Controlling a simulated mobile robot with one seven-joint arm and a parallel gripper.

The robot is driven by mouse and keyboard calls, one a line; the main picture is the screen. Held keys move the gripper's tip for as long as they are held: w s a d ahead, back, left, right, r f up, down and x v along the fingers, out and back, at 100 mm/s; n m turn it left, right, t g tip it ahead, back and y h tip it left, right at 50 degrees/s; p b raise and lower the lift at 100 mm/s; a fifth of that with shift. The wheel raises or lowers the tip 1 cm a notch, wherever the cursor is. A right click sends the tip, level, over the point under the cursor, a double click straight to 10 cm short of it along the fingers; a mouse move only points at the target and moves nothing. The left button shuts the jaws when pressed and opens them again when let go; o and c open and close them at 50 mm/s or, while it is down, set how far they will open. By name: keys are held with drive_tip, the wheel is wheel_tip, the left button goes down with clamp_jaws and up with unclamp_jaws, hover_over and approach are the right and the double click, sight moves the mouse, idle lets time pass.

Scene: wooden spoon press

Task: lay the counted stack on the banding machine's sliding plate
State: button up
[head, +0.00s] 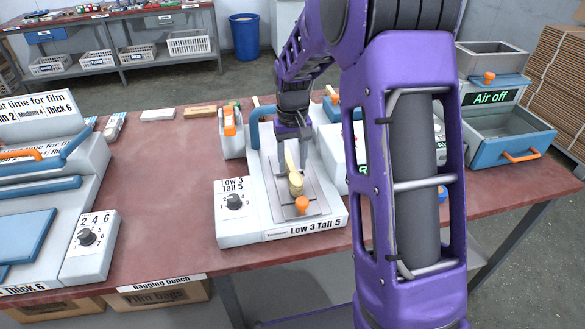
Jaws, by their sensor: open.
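The stack of pale wooden spoons (296,184) lies on the grey sliding plate (318,203) of the banding machine (258,222), in the middle of the bench in the head view. Its thicker end points toward the front, and a narrower part runs back under my gripper. My gripper (292,158) points down over the back part of the stack with its fingers apart, one to each side. I cannot tell whether a finger touches the spoons. An orange knob (302,204) sits at the plate's front. Spoon count cannot be read.
A dial box (234,203) marked "Low 3 Tall 5" adjoins the plate's left side. A blue handle (256,128) stands behind it. The film machine (40,200) is at left; a tray unit marked "Air off" (490,97) is at right. Bare red bench (165,215) shows left of the dial.

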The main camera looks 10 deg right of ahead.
sight(293, 168)
wheel_tip(293, 168, up, 9)
drive_tip(key=p, duration=0.1)
idle(0.4)
